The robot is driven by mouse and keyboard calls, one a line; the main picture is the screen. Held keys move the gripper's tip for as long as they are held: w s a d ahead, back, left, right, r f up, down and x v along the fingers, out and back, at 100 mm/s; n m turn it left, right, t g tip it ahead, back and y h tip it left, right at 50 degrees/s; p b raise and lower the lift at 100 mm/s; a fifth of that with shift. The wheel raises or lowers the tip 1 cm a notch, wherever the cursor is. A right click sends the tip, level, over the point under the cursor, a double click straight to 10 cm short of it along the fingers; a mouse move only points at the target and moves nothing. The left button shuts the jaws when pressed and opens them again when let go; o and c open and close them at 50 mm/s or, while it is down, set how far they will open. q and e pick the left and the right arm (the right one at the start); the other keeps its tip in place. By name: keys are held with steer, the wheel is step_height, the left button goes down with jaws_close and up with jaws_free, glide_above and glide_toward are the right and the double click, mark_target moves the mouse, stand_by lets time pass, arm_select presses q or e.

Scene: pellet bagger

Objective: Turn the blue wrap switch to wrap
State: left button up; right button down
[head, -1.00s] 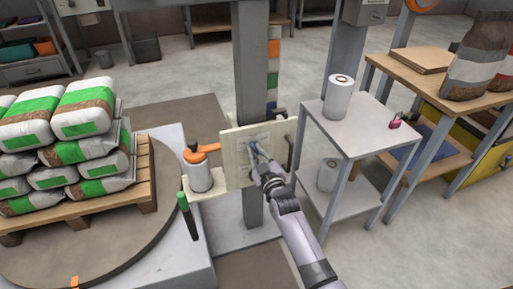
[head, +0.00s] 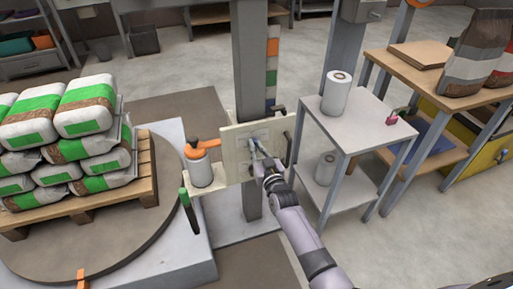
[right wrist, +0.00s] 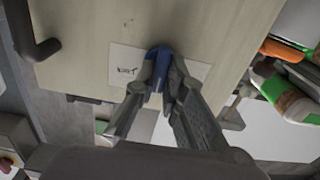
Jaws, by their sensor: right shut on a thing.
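The cream panel (head: 232,157) stands upright on the grey post in the middle of the head view. In the right wrist view, the blue wrap switch (right wrist: 159,58) sits on a white label plate (right wrist: 126,63) with small dark writing, too small to read surely. My right gripper (right wrist: 161,62) is shut on the blue switch, one finger on each side of it. In the head view my right gripper (head: 258,152) reaches the panel front and largely hides the switch. My left gripper is not in view.
A dark handle (head: 289,148) stands at the panel's right edge. A canister with an orange top (head: 200,166) is on the left. A pallet (head: 144,177) of bags sits on a round turntable (head: 140,240). A grey table (head: 370,135) with a white roll stands right.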

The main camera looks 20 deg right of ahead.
steer(key=c, duration=1.7)
jaws_free()
steer(key=shift+o, duration=0.2)
steer(key=shift+s, duration=0.1)
steer(key=s, duration=1.2)
steer(key=shift+d, duration=0.25)
